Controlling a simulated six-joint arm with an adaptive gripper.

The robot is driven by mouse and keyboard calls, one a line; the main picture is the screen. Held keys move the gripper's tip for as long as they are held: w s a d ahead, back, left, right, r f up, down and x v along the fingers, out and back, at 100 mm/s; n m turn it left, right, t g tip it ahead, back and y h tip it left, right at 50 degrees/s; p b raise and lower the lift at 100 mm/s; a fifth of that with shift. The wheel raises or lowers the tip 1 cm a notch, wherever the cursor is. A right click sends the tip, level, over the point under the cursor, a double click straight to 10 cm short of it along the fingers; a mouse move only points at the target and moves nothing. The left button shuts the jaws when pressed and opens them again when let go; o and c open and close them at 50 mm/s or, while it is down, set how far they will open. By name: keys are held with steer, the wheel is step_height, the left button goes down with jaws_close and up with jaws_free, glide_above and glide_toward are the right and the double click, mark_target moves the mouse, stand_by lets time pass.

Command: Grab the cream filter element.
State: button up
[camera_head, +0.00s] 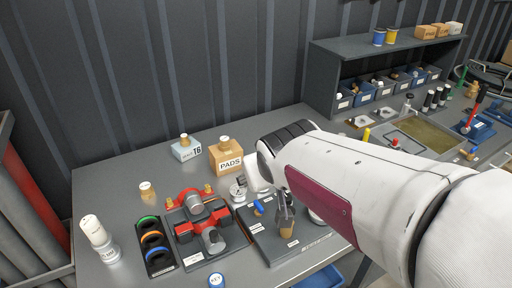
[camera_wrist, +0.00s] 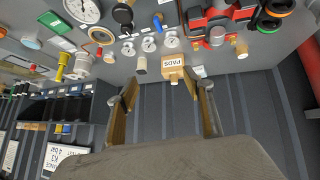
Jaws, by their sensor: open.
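A pale cream cylinder (camera_head: 92,230), which looks like the filter element, is at the far left of the bench in the head view. It tilts above a white labelled container (camera_head: 108,252); whether it rests on it or stands behind it I cannot tell. My gripper (camera_head: 286,222) is far to its right, above the dark plate in the middle of the bench. In the wrist view my gripper (camera_wrist: 165,92) has its two fingers wide apart with nothing between them. The cream cylinder is not clearly visible in the wrist view.
A small tan cylinder (camera_head: 148,192) stands behind a tray of coloured rings (camera_head: 154,246). A red pump assembly (camera_head: 203,224) lies between the rings and my gripper. A PADS box (camera_head: 226,158) and a pale blue box (camera_head: 185,150) stand behind. The bench's back left is clear.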

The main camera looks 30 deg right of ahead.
steer(key=w+d+f+t, duration=0.2)
steer(key=w+d+f, duration=0.2)
steer(key=w+d, duration=0.75)
steer(key=shift+w+d+f+n+t+y, duration=0.1)
steer(key=shift+w+d+f+t+y, duration=0.4)
steer(key=shift+w+d+f, duration=0.95)
steer(key=shift+w+d+f+n+t+y, duration=0.15)
steer(key=shift+w+d+f+t, duration=0.6)
steer(key=shift+w+f, duration=1.3)
steer(key=shift+w+d+f+n+t+y, duration=0.1)
steer(key=shift+w+d+f+t+y, duration=0.35)
steer(key=shift+w+d+f, duration=1.3)
steer(key=shift+s+a+f, duration=0.6)
steer(key=shift+s+a, duration=0.1)
steer(key=shift+s, duration=0.05)
steer(key=shift+x, duration=1.3)
steer(key=shift+w, duration=0.1)
steer(key=shift+r+x, duration=0.15)
steer(key=shift+x, duration=1.1)
steer(key=shift+r+x, duration=0.2)
steer(key=shift+x, duration=1.05)
